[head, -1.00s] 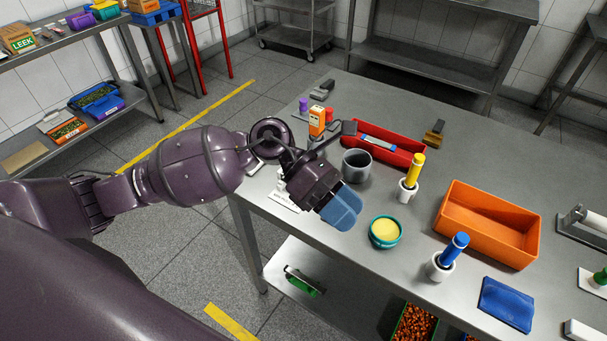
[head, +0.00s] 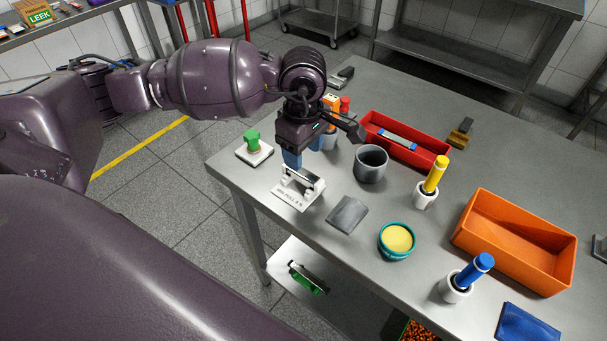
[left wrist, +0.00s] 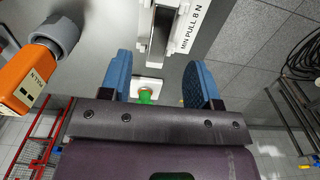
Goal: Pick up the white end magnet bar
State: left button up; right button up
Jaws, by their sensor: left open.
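A steel-coloured bar with white end pieces (head: 302,182) lies across a white stand marked "MIN PULL 8 N" (head: 288,201) near the table's left edge. In the left wrist view the bar (left wrist: 159,36) is upright in the picture, just beyond the fingertips, with the label to its right. My left gripper (head: 292,158) points down above and slightly behind the stand, its blue fingers open. In the left wrist view the open gripper (left wrist: 158,65) has nothing held between its fingers. Whether a finger touches the bar cannot be told. My right gripper is out of view.
A green-knobbed white block (head: 254,147) stands left of the stand. An orange device (head: 331,103) is close behind my gripper. A red tray (head: 433,159) is farther back.

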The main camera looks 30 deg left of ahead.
aim_at(303, 172)
pick_arm(q)
jog(key=shift+a+f, duration=0.1)
jog(key=shift+f, duration=2.9)
grip_shut()
